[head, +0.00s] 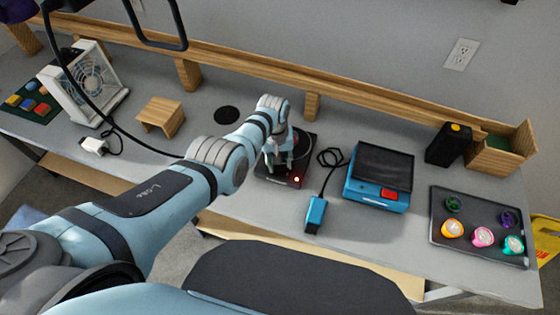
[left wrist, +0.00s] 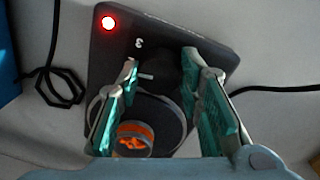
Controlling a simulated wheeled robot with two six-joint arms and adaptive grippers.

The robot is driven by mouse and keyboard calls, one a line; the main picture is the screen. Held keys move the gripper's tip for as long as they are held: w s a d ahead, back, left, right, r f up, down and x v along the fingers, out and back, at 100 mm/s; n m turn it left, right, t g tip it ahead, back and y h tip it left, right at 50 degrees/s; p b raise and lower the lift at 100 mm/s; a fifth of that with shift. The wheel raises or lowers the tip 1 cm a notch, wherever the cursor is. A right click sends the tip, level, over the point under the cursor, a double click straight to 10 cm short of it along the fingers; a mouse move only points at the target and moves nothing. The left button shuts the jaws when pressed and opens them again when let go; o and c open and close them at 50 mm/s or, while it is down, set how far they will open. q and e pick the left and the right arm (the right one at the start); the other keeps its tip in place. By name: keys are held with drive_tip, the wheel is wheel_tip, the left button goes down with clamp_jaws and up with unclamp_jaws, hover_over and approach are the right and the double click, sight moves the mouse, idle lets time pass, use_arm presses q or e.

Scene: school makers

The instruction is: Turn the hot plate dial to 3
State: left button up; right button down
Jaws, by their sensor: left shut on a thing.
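The hot plate (head: 266,178) is a dark box with a round plate and a lit red light, near the middle of the table. In the left wrist view the hot plate (left wrist: 112,50) shows a printed 3 beside its dark dial (left wrist: 168,68). A short pale line at the dial points left in that view, below the 3. My left gripper (head: 284,165) reaches down over the hot plate. In the wrist view its teal fingers (left wrist: 160,72) stand on both sides of the dial, shut on it. The fingers hide parts of the dial and any other numbers. My right gripper is not in view.
An orange-topped round thing (left wrist: 135,140) is at the plate. A blue device (head: 316,213) with a black cable and a blue box (head: 376,187) stand to the right. A tray (head: 440,213) holds colored round things. A wooden stand (head: 162,115) is left.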

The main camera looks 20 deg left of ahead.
use_arm(q)
drive_tip(key=m, duration=0.3)
drive_tip(key=shift+m+b, duration=0.3)
drive_tip(key=shift+b, duration=0.1)
drive_tip(key=shift+w+m+b, duration=0.1)
drive_tip(key=shift+m+b, duration=0.35)
drive_tip(key=shift+m, duration=1.55)
drive_tip(key=o, duration=1.2)
drive_tip(key=shift+g, duration=0.3)
drive_tip(key=r, duration=1.2)
drive_tip(key=shift+w+a, duration=0.15)
drive_tip(key=shift+a, duration=0.2)
